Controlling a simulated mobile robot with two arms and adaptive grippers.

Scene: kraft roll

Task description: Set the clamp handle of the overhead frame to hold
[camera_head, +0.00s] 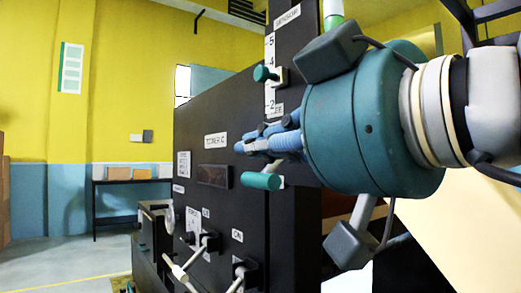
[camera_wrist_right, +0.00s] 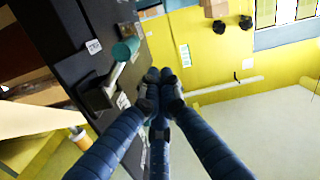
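A black machine panel (camera_head: 225,115) fills the middle of the head view. A lever with a teal cylindrical grip (camera_head: 261,180) sticks out of it, below my right gripper (camera_head: 250,147). A lever with a teal grip also shows in the right wrist view (camera_wrist_right: 125,50), left of the fingertips and apart from them. A teal knob (camera_head: 265,73) sits on a numbered scale higher up. I cannot tell which of these is the clamp handle. My right gripper's blue fingers are drawn together, with nothing visible between their tips (camera_wrist_right: 160,82). My left gripper is not in view.
Lower on the panel are several small levers (camera_head: 207,243). A dark shelf with boxes (camera_head: 130,185) is by the far wall. The floor at left (camera_head: 65,262) is clear.

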